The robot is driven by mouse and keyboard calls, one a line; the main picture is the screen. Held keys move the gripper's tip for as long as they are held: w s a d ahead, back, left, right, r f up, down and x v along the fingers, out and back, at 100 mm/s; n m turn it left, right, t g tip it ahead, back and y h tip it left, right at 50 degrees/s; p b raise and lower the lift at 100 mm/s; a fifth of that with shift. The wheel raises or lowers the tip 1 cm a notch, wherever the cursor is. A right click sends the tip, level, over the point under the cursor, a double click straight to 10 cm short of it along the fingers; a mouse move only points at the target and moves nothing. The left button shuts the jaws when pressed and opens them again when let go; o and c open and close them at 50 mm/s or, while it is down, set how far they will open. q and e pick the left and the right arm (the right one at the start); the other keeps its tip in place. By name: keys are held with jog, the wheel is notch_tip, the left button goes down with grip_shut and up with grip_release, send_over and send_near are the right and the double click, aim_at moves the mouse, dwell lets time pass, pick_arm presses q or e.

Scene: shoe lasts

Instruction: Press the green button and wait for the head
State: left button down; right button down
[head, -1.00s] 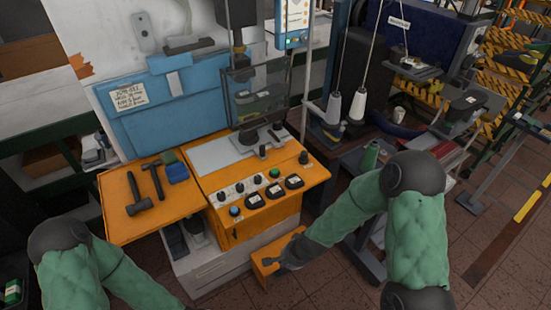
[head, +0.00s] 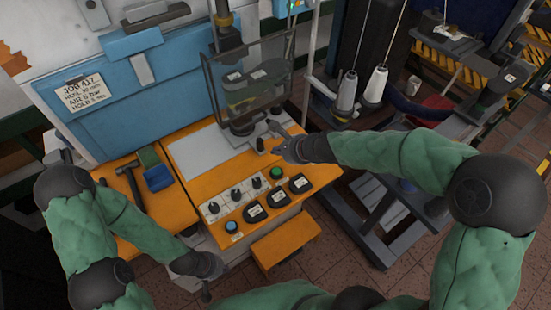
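The green button (head: 276,172) is on the orange control panel of the press, above the black-framed gauges. The press head (head: 228,38) hangs above the pale plate, partly behind the clear guard (head: 245,82). A dark shoe-last form (head: 243,128) stands on the plate below the guard. My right gripper (head: 276,138) is over the panel's right back edge, above the green button in the picture and apart from it. My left gripper (head: 206,288) hangs low in front of the machine, left of the orange step. The fingers of both are too small to read.
A blue button (head: 231,226) and several black knobs (head: 236,195) share the panel. Thread cones (head: 375,85) stand at the right. An orange step (head: 286,240) juts out in front.

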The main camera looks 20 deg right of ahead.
aim_at(278, 172)
jog(key=shift+w+r, duration=0.15)
jog(key=shift+r, duration=0.1)
jog(key=shift+f, duration=0.1)
notch_tip(278, 172, down, 9)
jog(key=b, duration=0.8)
jog(key=shift+r, duration=0.2)
jog(key=shift+f+b, duration=0.15)
jog(key=shift+b, duration=0.2)
dwell(0.9)
jog(key=shift+f+b, duration=0.3)
